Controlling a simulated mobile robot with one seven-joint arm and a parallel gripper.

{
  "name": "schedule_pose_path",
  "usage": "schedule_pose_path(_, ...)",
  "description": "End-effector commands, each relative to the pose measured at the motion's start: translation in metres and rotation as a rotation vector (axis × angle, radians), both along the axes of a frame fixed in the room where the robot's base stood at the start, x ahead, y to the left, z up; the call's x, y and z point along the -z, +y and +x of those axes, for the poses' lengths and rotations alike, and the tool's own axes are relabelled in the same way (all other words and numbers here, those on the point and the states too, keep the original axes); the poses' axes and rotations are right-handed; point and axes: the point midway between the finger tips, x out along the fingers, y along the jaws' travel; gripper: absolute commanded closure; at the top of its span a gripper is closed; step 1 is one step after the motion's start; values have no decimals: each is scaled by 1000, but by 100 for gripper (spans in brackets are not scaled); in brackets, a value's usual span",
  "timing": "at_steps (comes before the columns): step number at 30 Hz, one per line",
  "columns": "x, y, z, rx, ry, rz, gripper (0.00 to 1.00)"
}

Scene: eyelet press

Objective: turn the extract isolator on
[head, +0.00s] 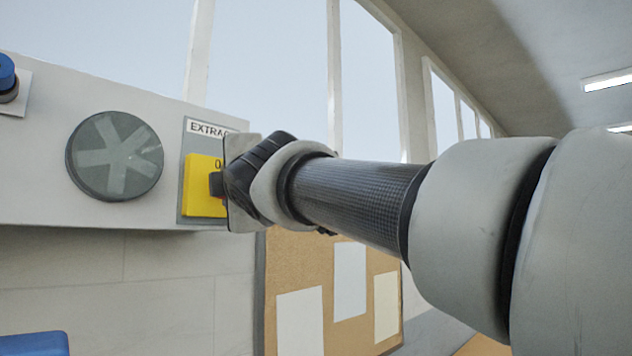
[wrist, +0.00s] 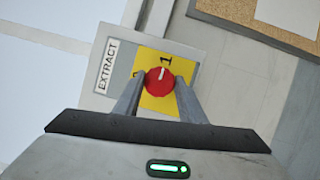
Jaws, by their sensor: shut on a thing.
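The extract isolator has a yellow plate (head: 201,200) on a grey backing labelled EXTRACT (wrist: 108,66). In the wrist view, a round red knob (wrist: 158,88) sits on the yellow plate (wrist: 148,58). Its short white mark points up in that view, toward the printed 1. A 0 shows at the top of the plate in the head view; in the wrist view the left finger mostly covers that area. My gripper (wrist: 160,84) is shut on the knob, one finger on each side. In the head view my gripper (head: 216,185) hides the knob.
A blue button (head: 7,75) is at the far left. A corkboard (head: 292,262) with papers hangs below right. A blue object (head: 35,345) is at the lower left.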

Motion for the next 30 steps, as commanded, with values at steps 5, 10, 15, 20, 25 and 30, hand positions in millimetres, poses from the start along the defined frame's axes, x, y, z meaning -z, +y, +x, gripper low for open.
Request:
schedule_pose_path(5,0,0,0,0,12,10,85)
schedule_pose_path(10,0,0,0,0,12,11,85)
schedule_pose_path(15,0,0,0,0,12,11,60)
schedule_pose_path(20,0,0,0,0,12,10,44)
schedule_pose_path(25,0,0,0,0,10,9,44)
schedule_pose_path(30,0,0,0,0,10,9,44)
